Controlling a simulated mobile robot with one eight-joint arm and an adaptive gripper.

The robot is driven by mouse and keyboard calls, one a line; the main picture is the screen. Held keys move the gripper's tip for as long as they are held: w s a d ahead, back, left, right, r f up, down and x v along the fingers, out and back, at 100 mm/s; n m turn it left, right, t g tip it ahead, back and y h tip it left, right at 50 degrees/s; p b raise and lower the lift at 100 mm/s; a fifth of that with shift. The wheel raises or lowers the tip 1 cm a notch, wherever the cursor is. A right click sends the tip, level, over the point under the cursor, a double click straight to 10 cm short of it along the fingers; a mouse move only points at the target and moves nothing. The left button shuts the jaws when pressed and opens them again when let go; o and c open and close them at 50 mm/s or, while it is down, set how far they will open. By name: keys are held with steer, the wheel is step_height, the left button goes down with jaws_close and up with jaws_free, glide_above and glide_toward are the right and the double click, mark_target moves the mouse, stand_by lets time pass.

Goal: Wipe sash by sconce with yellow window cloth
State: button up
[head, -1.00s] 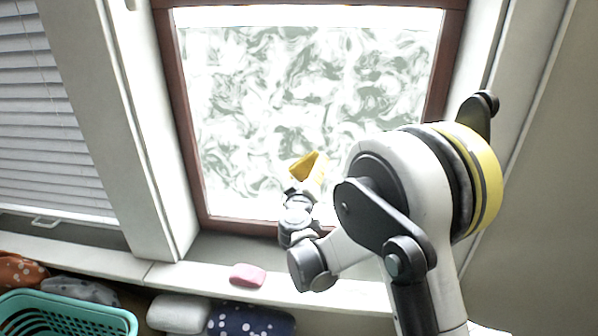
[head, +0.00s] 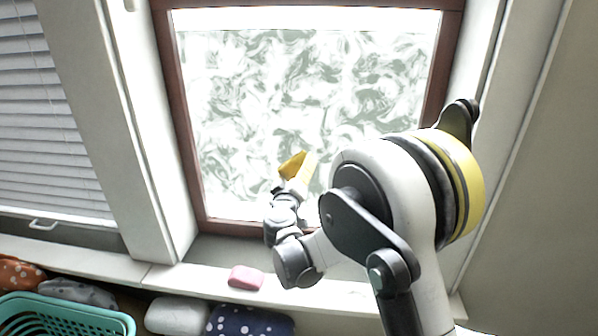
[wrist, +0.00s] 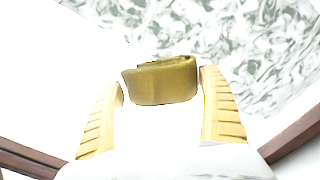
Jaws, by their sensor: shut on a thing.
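The sash (head: 179,120) has a reddish-brown frame around a bright pane (head: 300,100) covered in grey-white swirling smears. A plain white band runs along the pane's top, and smears also thin out near its bottom. My gripper (head: 293,178) is in front of the lower middle of the pane, shut on the folded yellow cloth (head: 291,164). In the wrist view the cloth (wrist: 160,82) sits between two ridged fingers, with smears to the upper right and plain white to the left. I cannot tell whether the cloth touches the glass. I see no sconce.
A pink block (head: 246,278) lies on the white sill (head: 200,282) below the sash. A teal basket (head: 62,318), a white bundle (head: 178,315) and a dark dotted bundle (head: 250,321) are below the sill. A blind (head: 50,120) hangs at left.

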steer(key=shift+s+a, duration=0.1)
steer(key=shift+s, duration=0.1)
steer(key=shift+c, duration=1)
steer(key=shift+s+a+f, duration=0.1)
steer(key=shift+s, duration=0.2)
steer(key=shift+s+a, duration=0.2)
steer(key=shift+s, duration=1)
steer(key=shift+s+a, duration=0.15)
steer(key=shift+s, duration=1)
steer(key=s, duration=0.3)
steer(key=shift+a, duration=0.3)
